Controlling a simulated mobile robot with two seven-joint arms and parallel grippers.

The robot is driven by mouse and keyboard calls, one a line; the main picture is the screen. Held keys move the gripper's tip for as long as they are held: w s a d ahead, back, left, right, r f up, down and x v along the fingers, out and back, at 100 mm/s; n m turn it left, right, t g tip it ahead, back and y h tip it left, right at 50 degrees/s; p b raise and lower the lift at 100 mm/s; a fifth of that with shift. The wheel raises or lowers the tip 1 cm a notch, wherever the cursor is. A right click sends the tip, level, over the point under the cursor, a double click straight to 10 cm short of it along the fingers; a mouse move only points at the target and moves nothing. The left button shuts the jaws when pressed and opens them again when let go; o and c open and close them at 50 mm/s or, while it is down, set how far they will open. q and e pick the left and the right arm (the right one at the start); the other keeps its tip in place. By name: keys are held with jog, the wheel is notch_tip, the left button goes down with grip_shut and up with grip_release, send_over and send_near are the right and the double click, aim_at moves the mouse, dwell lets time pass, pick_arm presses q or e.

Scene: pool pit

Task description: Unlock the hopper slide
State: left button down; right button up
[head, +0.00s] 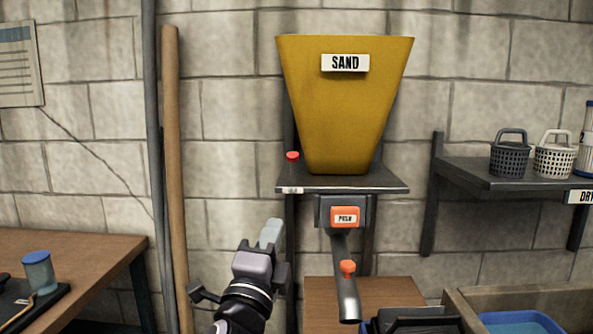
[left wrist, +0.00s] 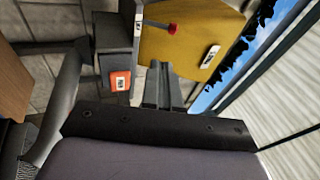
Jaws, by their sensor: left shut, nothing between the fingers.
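The yellow hopper (head: 345,110) with a SAND label stands on a dark shelf bracket against the wall; it also shows in the left wrist view (left wrist: 190,50). A red knob (head: 292,156) sits at the hopper's lower left, and also shows in the left wrist view (left wrist: 172,28). Below the shelf is a grey housing with an orange PUSH button (head: 345,217), also in the left wrist view (left wrist: 120,81). A grey chute with an orange knob (head: 347,267) hangs below it. My left gripper (head: 271,233) is shut and empty, left of the housing and below the red knob. My right gripper is out of view.
A wooden table (head: 75,250) with a blue cup (head: 38,270) is at left. A wooden pole (head: 173,180) leans on the wall. A right shelf (head: 500,178) holds baskets. A wooden surface (head: 385,292) and a box with a blue tray (head: 520,322) are below.

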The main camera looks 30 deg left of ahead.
aim_at(292, 161)
pick_arm(q)
jog(key=shift+w+a+r+y, duration=0.1)
jog(key=shift+w+r+y, duration=0.05)
jog(key=shift+r, duration=0.4)
jog(key=shift+w+a+r+y, duration=0.1)
jog(key=shift+r+y, duration=0.05)
jog(key=shift+r, duration=0.35)
jog(key=p+x, duration=0.3)
jog(key=x, duration=1.1)
jog(key=shift+r, duration=0.15)
jog(key=shift+w, duration=0.1)
